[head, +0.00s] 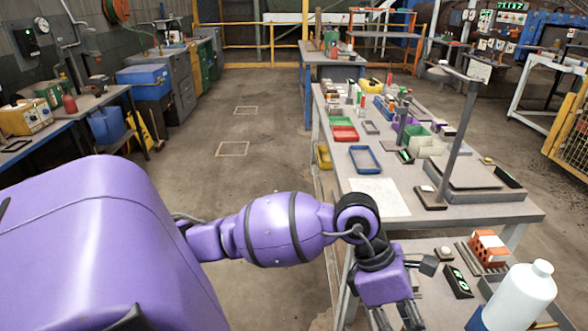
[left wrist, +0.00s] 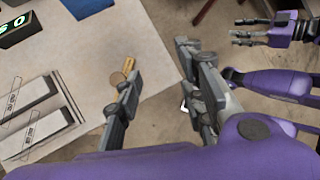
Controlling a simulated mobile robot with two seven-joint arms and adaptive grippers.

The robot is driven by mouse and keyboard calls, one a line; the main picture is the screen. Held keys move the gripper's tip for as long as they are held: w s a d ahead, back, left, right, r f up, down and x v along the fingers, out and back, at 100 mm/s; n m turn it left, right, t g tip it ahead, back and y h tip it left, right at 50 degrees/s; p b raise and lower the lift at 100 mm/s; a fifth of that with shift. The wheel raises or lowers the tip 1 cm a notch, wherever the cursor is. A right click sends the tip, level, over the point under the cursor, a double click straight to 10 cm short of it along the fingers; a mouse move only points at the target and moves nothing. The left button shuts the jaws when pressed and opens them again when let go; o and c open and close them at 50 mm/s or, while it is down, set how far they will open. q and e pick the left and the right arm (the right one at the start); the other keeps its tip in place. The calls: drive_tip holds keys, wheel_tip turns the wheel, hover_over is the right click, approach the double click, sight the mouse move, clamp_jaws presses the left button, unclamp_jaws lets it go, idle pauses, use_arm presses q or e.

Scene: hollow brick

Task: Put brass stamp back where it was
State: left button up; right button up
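The small brass stamp (left wrist: 118,79) shows in the left wrist view, low beside the inner edge of one finger and partly hidden by it. It appears to lie on the pale bench top near its edge. My left gripper (left wrist: 156,58) is open, with a wide empty gap between its fingers; in the head view it points down (head: 397,316) at the front bench. I cannot make out the stamp in the head view. My right gripper (left wrist: 243,33) shows at the top right of the left wrist view, fingers apart and empty.
On the front bench are an orange hollow brick (head: 487,249), a white bottle (head: 521,296) and a small green display (head: 457,281). Two labelled grey blocks (left wrist: 28,103) lie left in the left wrist view. The rear workbench (head: 470,213) holds trays and a post.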

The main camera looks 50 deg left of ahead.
use_arm(q)
drive_tip(key=s+d+r+n+t+h, duration=0.1)
drive_tip(key=s+d+r+n+h, duration=0.1)
drive_tip(key=s+d+n+h, duration=0.5)
drive_tip(key=w+a+f+n+t, duration=0.15)
drive_tip(key=w+n+t, duration=0.35)
drive_tip(key=n+t, duration=0.8)
drive_tip(key=s+a+f+n+y, duration=0.3)
drive_tip(key=a+f+n+y, duration=0.8)
drive_tip(key=n, duration=0.5)
drive_tip(key=s+a+f+n+g+y, duration=0.2)
drive_tip(key=s+f+n+g, duration=0.5)
drive_tip(key=s+f, duration=1)
drive_tip(key=f+n, duration=0.1)
drive_tip(key=n, duration=0.2)
drive_tip(key=shift+s+y, duration=0.3)
drive_tip(key=shift+s, duration=0.1)
